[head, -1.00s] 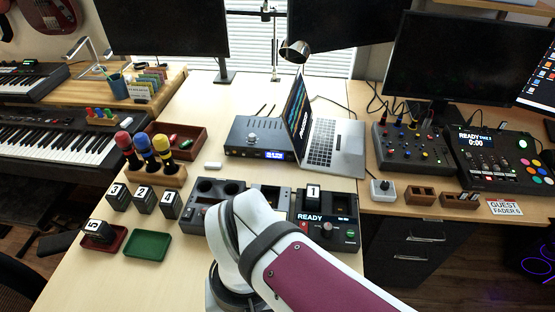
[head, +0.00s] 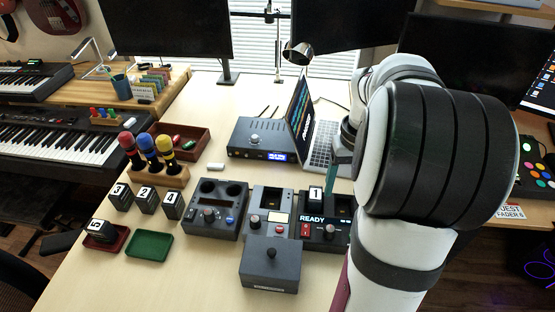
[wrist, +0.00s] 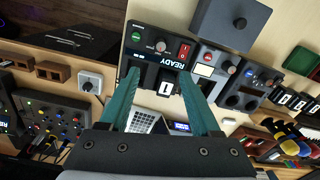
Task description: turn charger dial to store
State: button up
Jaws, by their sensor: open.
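The charger (head: 325,237), a dark unit with a READY display, stands at the right end of a row of three units. Its dial (head: 330,230) is a small round knob beside a red switch. In the wrist view the dial (wrist: 160,47) shows beyond my fingertips; its setting is too small to read. A battery block marked 1 (head: 315,194) sits in the charger. My gripper (wrist: 160,75) is open and empty, its teal fingers on either side of the block in that view. In the head view my gripper (head: 338,168) is partly hidden by my arm, which also covers the charger's right side.
A grey box with a black knob (head: 271,254) stands in front of the middle unit (head: 270,213). The left unit (head: 215,210) has two round wells. A laptop (head: 324,140) is behind the charger. Blocks 2, 3, 4 and trays lie left.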

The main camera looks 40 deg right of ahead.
aim_at(331, 229)
jog(key=f, duration=1.5)
jog(key=shift+w+a+f, duration=0.1)
jog(key=shift+a+f, duration=0.15)
jog(key=shift+f, duration=0.1)
grip_shut()
